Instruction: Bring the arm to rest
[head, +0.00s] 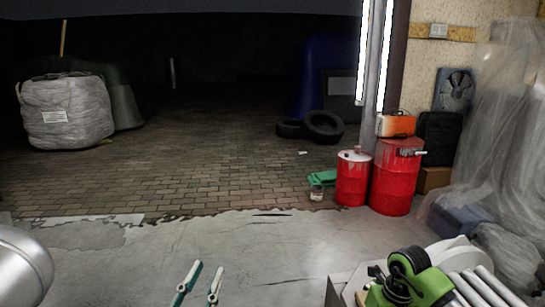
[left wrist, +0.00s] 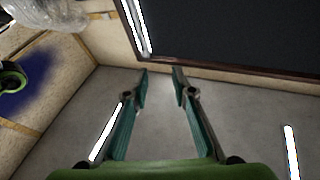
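My left gripper (head: 208,268) shows at the bottom edge of the head view, over the bare grey floor. Its two slim teal fingers stand apart with nothing between them. The left wrist view shows the same gripper (left wrist: 161,74) open and empty, its fingers converging somewhat toward the tips, with a clear gap. A pale rounded part of my left arm fills the lower left corner of the head view. My right gripper does not show in either view.
A green machine (head: 425,289) stands close at the lower right. Red drums (head: 354,180) and plastic sheeting (head: 493,140) are beyond it. A white sack (head: 66,112) and tyres (head: 323,126) lie farther back. The middle floor is clear.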

